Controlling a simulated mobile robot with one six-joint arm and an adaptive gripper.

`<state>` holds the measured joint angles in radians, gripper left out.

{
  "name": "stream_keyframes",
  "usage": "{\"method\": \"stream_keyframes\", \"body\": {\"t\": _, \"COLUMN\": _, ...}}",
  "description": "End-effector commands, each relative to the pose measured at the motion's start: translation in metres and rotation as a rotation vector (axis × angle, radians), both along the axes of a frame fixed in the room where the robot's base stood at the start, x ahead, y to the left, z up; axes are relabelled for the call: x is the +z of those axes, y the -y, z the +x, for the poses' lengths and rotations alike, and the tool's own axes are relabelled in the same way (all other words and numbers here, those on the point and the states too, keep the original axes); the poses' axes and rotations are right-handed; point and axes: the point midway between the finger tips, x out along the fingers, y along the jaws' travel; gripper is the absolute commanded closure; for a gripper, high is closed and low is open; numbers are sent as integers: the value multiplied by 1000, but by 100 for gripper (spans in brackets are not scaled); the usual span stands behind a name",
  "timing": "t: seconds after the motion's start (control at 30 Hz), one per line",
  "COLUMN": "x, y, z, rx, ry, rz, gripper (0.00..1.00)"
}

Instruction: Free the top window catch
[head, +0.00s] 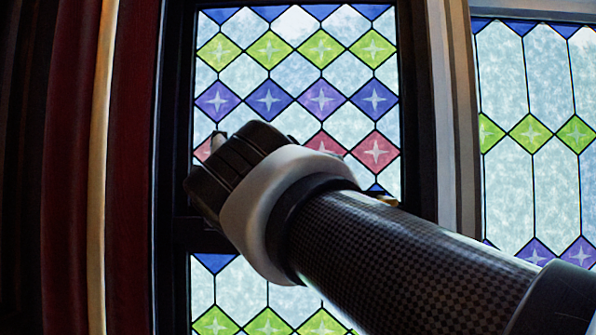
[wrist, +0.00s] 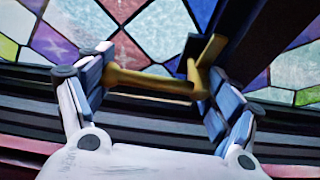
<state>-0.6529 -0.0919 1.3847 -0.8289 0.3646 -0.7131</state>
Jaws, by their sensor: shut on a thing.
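The brass window catch (wrist: 150,84) shows in the wrist view as a bar running across between my fingers, with a short upright part (wrist: 212,50) at its right end by the dark frame. My gripper (wrist: 155,78) is shut on the catch, with one padded finger at each end of the bar. In the head view my dark wrist and arm cover the fingers and most of the catch. A small brass piece (head: 386,201) shows just right of my arm at the window's edge; I cannot tell whether it belongs to the same catch.
The tall leaded window (head: 322,48) has coloured diamond panes in a dark frame. A dark crossbar (head: 200,235) runs behind my wrist. Another leaded window (head: 505,80) stands at right beyond a pale post. A dark red upright (head: 65,170) stands at left.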

Motion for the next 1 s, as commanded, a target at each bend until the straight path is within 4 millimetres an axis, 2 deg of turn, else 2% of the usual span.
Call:
{"method": "stream_keyframes", "body": {"t": 0.03, "x": 7, "y": -1, "z": -2, "rx": 3, "ry": 9, "rz": -11, "gripper": 61}}
{"method": "stream_keyframes", "body": {"t": 0.6, "x": 5, "y": -3, "z": -3, "rx": 9, "ry": 12, "rz": -42, "gripper": 61}}
{"method": "stream_keyframes", "body": {"t": 0.63, "x": 5, "y": -3, "z": -3, "rx": 9, "ry": 12, "rz": -42, "gripper": 17}}
{"method": "stream_keyframes", "body": {"t": 0.9, "x": 4, "y": -3, "z": -2, "rx": 8, "ry": 9, "rz": -41, "gripper": 0}}
{"method": "stream_keyframes", "body": {"t": 1.0, "x": 3, "y": -3, "z": -2, "rx": 7, "ry": 7, "rz": -42, "gripper": 0}}
